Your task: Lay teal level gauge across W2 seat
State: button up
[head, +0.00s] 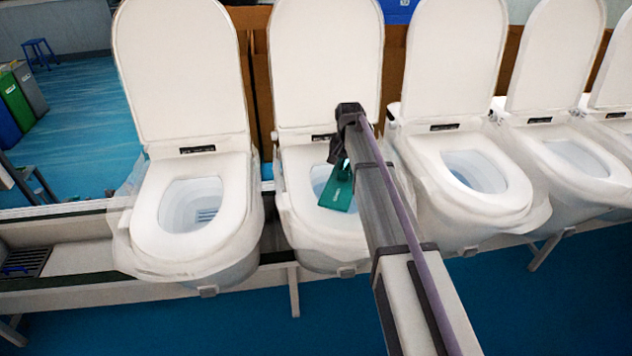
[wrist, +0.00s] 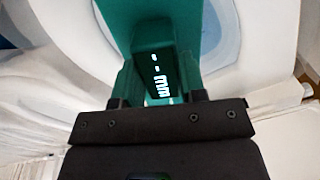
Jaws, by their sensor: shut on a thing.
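The teal level gauge (head: 337,188) is in my gripper (head: 343,160), over the bowl of the second toilet from the left in the head view. In the wrist view the gauge (wrist: 155,60) sits between the two fingers of my gripper (wrist: 155,85), with a lit display on its near face. The jaws are shut on it. The toilet's seat (head: 300,205) is white with its lid raised, and my arm hides its right side. I cannot tell whether the gauge touches the seat. No W2 label is readable.
Another toilet (head: 190,215) stands to the left and several more (head: 470,180) to the right, all with raised lids. They stand on a rail-like bench (head: 70,280). Green and grey bins (head: 20,100) and a blue stool (head: 40,50) are at the far left.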

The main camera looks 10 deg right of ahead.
jog(key=w+r+m+p, duration=0.1)
jog(key=w+m, duration=0.1)
jog(key=m, duration=0.1)
jog(key=w+r+m+p, duration=0.1)
jog(key=w+m, duration=0.1)
jog(key=m, duration=0.2)
jog(key=w+r+m+p, duration=0.1)
jog(key=w+r+m, duration=0.1)
jog(key=m, duration=0.2)
jog(key=shift+d, duration=0.35)
jog(key=shift+w+m, duration=0.15)
jog(key=shift+m, duration=0.65)
notch_tip(320, 180, down, 10)
jog(key=b, duration=1)
jog(key=shift+a+f, duration=0.1)
jog(key=shift+f, duration=0.1)
grip_shut()
jog(key=o, duration=1.1)
grip_release()
jog(key=shift+r, duration=0.1)
notch_tip(320, 180, up, 13)
jog(key=p, duration=1.3)
jog(key=s+n, duration=1.7)
jog(key=s, duration=2.3)
jog(key=f+b, duration=0.8)
jog(key=w+f+b, duration=0.1)
jog(key=f+b, duration=0.3)
jog(key=shift+f, duration=0.2)
